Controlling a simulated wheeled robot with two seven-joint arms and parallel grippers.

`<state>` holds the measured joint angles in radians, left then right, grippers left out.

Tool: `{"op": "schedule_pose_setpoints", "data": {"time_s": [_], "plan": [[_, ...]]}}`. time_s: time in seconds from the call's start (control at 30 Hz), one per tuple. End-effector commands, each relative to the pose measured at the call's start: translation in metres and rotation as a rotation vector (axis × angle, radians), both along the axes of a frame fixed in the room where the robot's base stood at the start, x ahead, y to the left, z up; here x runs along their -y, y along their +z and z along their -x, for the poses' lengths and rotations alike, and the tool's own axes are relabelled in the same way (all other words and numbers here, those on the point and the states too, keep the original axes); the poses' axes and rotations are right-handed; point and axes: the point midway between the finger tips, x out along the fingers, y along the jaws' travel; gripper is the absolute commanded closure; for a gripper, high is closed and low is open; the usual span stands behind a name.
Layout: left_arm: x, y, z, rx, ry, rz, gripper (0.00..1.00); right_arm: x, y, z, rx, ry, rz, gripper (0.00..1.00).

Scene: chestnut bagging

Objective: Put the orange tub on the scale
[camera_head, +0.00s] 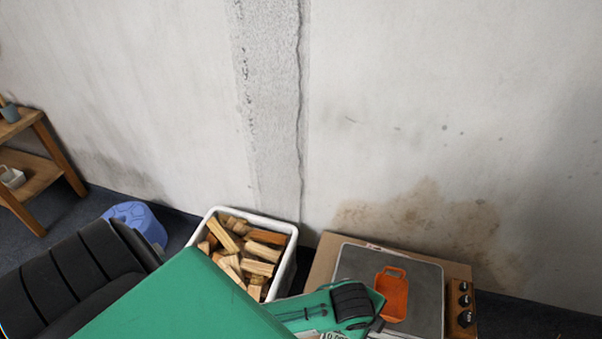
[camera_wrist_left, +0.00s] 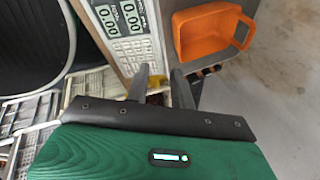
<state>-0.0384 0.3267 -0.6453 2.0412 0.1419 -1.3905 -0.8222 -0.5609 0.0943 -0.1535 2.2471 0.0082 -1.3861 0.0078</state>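The orange tub (camera_head: 393,296) sits on the grey plate of the scale (camera_head: 425,276), with its handle loop toward the back. The tub also shows in the left wrist view (camera_wrist_left: 205,36), upright and apparently empty. The scale's display panel (camera_wrist_left: 125,22) shows lit digits there. My left gripper (camera_wrist_left: 161,88) is beside the display panel, apart from the tub. Its two fingers are spread with a gap between them, and nothing is held. In the head view my green left arm covers the scale's front, and the fingertips are hard to make out. My right gripper is not in view.
A white bin (camera_head: 293,238) of wood pieces stands left of the scale. A block with black knobs (camera_head: 463,300) is at the scale's right. A blue stool (camera_head: 137,216) and a wooden shelf (camera_head: 50,165) are farther left. A stained wall rises behind.

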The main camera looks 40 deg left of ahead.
Motion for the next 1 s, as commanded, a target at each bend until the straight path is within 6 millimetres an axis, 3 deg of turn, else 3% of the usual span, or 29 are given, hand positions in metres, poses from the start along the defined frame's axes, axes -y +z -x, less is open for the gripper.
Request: {"op": "schedule_pose_setpoints", "data": {"time_s": [0.17,0.3,0.5,0.67,1.0], "plan": [[-0.029,-0.005,0.039,-0.119,0.483,0.182,0.76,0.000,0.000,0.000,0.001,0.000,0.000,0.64],[-0.065,-0.012,0.073,-0.196,0.856,0.273,0.76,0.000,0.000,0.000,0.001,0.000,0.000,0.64],[-0.106,-0.019,0.111,-0.246,1.215,0.324,0.76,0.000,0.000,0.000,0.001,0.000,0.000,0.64],[-0.118,-0.020,0.122,-0.252,1.313,0.332,0.76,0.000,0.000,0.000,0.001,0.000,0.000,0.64],[-0.118,-0.020,0.122,-0.253,1.314,0.332,0.76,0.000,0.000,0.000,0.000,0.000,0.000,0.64]]}}
